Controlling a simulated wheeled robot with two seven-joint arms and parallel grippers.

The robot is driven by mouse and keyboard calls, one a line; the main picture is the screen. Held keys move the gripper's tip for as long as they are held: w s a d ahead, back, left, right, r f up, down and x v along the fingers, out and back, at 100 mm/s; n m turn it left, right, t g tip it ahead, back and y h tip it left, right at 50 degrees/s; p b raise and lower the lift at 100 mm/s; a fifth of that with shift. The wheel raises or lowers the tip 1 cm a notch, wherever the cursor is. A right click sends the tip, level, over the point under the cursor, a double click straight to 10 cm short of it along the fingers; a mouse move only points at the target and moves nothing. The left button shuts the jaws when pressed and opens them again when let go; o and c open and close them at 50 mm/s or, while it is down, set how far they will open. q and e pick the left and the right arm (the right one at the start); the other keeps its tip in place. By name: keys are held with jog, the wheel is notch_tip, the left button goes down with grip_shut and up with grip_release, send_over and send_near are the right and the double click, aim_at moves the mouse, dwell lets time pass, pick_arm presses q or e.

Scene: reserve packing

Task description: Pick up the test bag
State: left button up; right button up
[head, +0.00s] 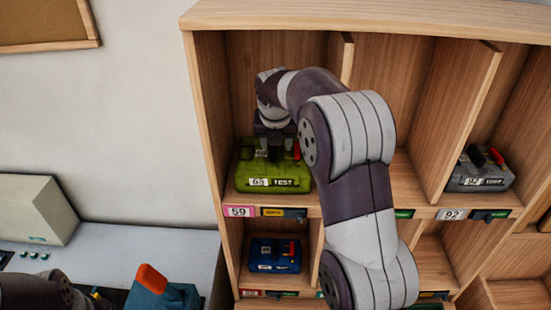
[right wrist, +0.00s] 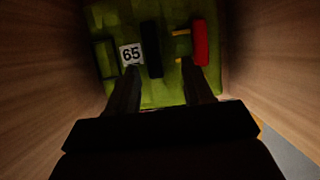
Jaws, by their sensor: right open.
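In the right wrist view, the bag's green top (right wrist: 109,18) shows a "65" tag, a black bar and a red part. The fingers of my right gripper (right wrist: 160,76) reach down to either side of the black bar, apart from each other. Whether they touch the bag is unclear. My left arm shows at the lower left, its fingers not discernible.
Wooden compartment walls stand close on both sides of my right gripper. A blue case (head: 274,256) sits in the compartment below, and a grey case (head: 481,170) sits to the right. A teal object with an orange top (head: 162,296) is at the lower left by a pale counter (head: 130,250).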

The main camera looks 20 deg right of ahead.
aim_at(274, 147)
jog(key=w+f, duration=0.3)
jog(key=shift+w+d, duration=0.15)
jog(key=shift+d, duration=0.1)
jog(key=shift+w+f, duration=0.15)
jog(key=shift+w, duration=0.2)
jog(key=shift+s+r, duration=0.25)
jog(key=shift+s, duration=0.3)
jog(key=c, duration=0.9)
jog(key=shift+s+r, duration=0.2)
jog(key=shift+s, duration=0.15)
grip_shut()
jog(key=shift+w+f, duration=0.15)
jog(key=shift+w, duration=0.45)
pick_arm(q)
jog(key=shift+w+r, duration=0.2)
jog(key=shift+w, duration=0.3)
jog(key=shift+w+r, duration=0.2)
jog(key=shift+w, duration=0.25)
pick_arm(e)
jog(key=shift+s, duration=0.3)
pick_arm(q)
jog(key=shift+w, duration=0.2)
pick_arm(e)
jog(key=shift+w, duration=0.2)
pick_arm(q)
jog(key=shift+s, duration=0.15)
pick_arm(e)
jog(key=shift+s, duration=0.15)
